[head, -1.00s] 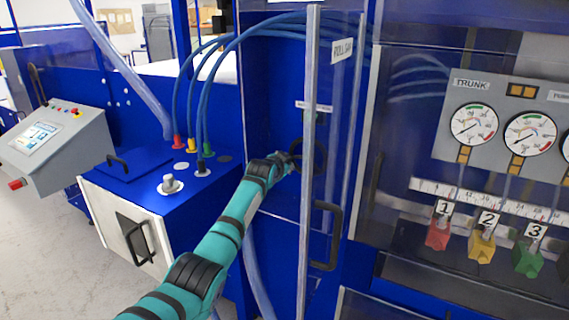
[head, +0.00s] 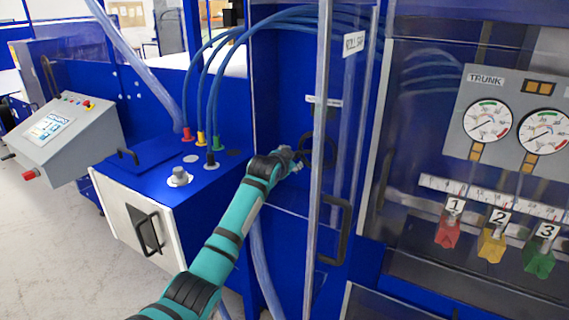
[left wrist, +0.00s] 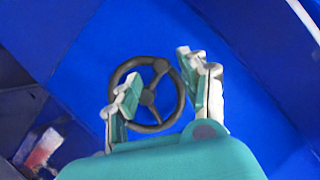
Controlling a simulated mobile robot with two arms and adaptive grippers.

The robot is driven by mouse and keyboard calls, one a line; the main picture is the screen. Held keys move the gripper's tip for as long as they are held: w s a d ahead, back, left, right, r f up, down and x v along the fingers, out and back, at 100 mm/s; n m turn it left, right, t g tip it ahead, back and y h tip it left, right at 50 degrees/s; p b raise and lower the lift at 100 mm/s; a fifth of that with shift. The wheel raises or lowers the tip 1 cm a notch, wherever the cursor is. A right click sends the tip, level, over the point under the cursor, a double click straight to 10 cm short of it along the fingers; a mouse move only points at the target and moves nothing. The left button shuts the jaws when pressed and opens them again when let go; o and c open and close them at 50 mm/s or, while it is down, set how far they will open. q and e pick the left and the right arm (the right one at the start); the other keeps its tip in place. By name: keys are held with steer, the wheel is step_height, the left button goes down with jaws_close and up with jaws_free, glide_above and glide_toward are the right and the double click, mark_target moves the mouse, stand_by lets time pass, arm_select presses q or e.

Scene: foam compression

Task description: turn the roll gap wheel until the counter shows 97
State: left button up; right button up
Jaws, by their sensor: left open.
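The roll gap wheel is a dark ring with spokes on the blue panel inside the bay; it shows in the head view (head: 333,150) partly behind the clear door's edge, and in the left wrist view (left wrist: 148,97). My left gripper (head: 294,161) is at the wheel's left side in the head view. In the left wrist view the gripper (left wrist: 156,68) has its fingers apart, with the wheel seen between and behind them; I cannot tell whether they touch it. A small white strip (head: 323,101) sits above the wheel; no counter number is readable. My right gripper is not in view.
A clear door with a pale edge (head: 321,120) and black handle (head: 335,232) stands just right of my left arm. Blue hoses (head: 212,90) run to the blue cabinet (head: 142,172) at left. A gauge panel (head: 502,85) is at right.

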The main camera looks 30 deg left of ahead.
arm_select(q)
steer(key=v, duration=0.7)
steer(key=shift+d+f, duration=0.1)
steer(key=shift+f, duration=0.1)
steer(key=s+d+f+g+b, duration=0.15)
steer(key=s+f, duration=0.25)
steer(key=f, duration=0.9)
steer(key=s+f+n+g, duration=0.1)
steer(key=s+f+g, duration=0.15)
steer(key=f, duration=1.15)
steer(key=s+d+f+g+b, duration=0.1)
steer(key=s+f, duration=0.4)
steer(key=f, duration=0.8)
steer(key=s+d+f+g+h+b, duration=0.1)
steer(key=s+d+f+g, duration=0.2)
steer(key=s+f, duration=1.45)
steer(key=s+d+f+g, duration=0.1)
steer(key=s+f, duration=0.5)
steer(key=s, duration=0.6)
steer(key=s+d+f+n+g+b, duration=0.1)
steer(key=s+f, duration=0.4)
steer(key=s, duration=0.7)
steer(key=s+d+f+g+b, duration=0.1)
steer(key=s+d+f+g, duration=0.2)
steer(key=s, duration=1)
step_height(320, 180, down, 4)
steer(key=shift+r+h, duration=0.2)
steer(key=shift+h, duration=0.2)
steer(key=shift+w+d, duration=0.1)
steer(key=shift+d, duration=0.05)
